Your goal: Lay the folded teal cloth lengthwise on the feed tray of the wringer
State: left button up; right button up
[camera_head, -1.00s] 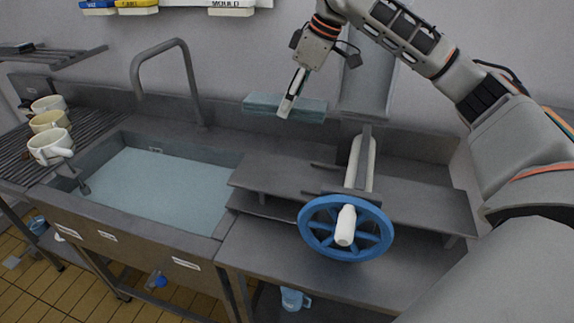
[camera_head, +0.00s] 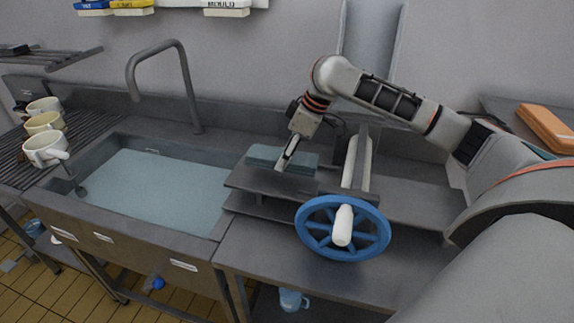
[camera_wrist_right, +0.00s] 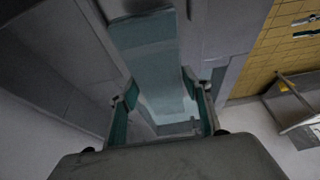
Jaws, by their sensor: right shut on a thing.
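The folded teal cloth (camera_head: 262,154) is a flat strip held in my right gripper (camera_head: 285,165). It lies along the left–right direction, over the back part of the wringer's left feed tray (camera_head: 250,183). I cannot tell if it touches the tray. In the right wrist view the cloth (camera_wrist_right: 150,55) runs away from between the fingers of my right gripper (camera_wrist_right: 160,85). The wringer has a pale roller (camera_head: 358,163) to the right of the cloth and a blue handwheel (camera_head: 343,254) in front. My left gripper is not in view.
A sink (camera_head: 150,190) with water and a curved tap (camera_head: 188,90) are at the left. Several mugs (camera_head: 45,148) stand on the drainer beyond it. A grey upright panel (camera_head: 372,45) rises behind the wringer. An orange item (camera_head: 547,128) lies at the far right.

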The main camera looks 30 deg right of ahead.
notch_tip(320, 180, down, 4)
jog(key=shift+r, duration=0.15)
jog(key=o, duration=1.3)
jog(key=v, duration=1.2)
jog(key=shift+w, duration=0.1)
jog(key=shift+a, duration=0.1)
